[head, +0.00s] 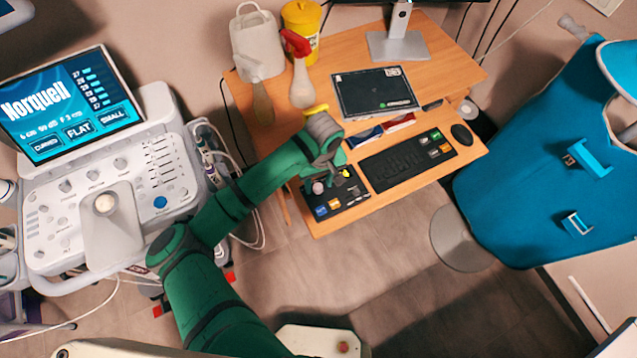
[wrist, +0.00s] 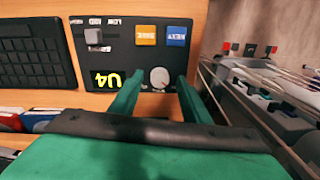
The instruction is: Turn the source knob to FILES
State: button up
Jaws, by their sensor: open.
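The black control panel (wrist: 76,41) lies on the desk and also shows in the head view (head: 350,201). A round grey knob (wrist: 159,76) sits on it, showing also in the head view (head: 318,187). A second, squarish grey control (wrist: 95,36) is at the panel's other side. Printed labels are too small or upside down to read, so I cannot tell which one is the source knob. A yellow display reads U4 (wrist: 107,79). My gripper (wrist: 160,75) is open, its green fingers on either side of the round knob; contact cannot be told.
Orange (wrist: 146,35) and blue (wrist: 176,36) buttons sit on the panel near the round knob. A keyboard (head: 408,161) lies beside the panel. A spray bottle (head: 301,82), yellow tub (head: 300,18) and black tablet (head: 374,92) stand or lie farther back on the desk.

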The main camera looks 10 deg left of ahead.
jog(key=shift+f, duration=0.45)
jog(key=c, duration=1)
jog(key=shift+c, duration=0.2)
